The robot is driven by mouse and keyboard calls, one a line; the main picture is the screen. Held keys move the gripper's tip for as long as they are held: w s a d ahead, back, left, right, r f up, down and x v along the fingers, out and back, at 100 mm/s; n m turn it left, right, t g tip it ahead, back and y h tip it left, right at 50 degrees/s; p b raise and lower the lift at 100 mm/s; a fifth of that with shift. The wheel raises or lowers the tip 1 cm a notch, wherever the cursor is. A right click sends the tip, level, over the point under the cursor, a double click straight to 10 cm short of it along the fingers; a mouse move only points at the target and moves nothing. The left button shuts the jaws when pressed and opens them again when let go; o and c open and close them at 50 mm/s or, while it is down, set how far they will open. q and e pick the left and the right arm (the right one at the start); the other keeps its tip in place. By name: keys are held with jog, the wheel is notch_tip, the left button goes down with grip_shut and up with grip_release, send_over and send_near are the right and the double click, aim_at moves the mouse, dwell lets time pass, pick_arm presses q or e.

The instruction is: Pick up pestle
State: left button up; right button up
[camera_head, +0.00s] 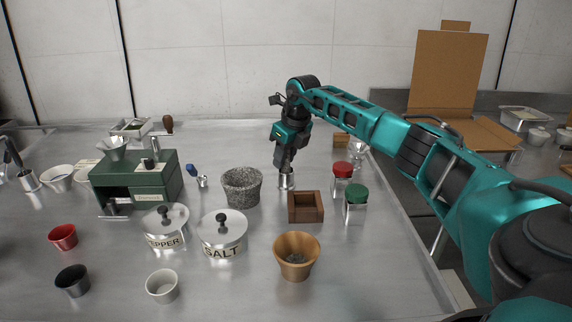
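My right gripper (284,168) points down at the middle of the table, right of the grey speckled stone mortar (242,188). Its fingers are small and dark, and their gap cannot be made out. A small shiny metal cylinder (286,182) stands directly below the fingertips. I cannot tell whether the fingers touch it or hold it. No pestle can be clearly made out; the inside of the mortar is mostly hidden by its wall.
A wooden box (305,207), a red-lidded jar (342,180) and a green-lidded jar (355,204) stand right of the gripper. Salt (222,233) and pepper (166,226) pots, a brown bowl (296,256) and a green machine (136,183) are nearby. The table's back is mostly clear.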

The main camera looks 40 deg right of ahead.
grip_shut()
jog(key=shift+r, duration=0.1)
notch_tip(320, 180, up, 20)
jog(key=p, duration=0.2)
jog(key=shift+p, duration=0.4)
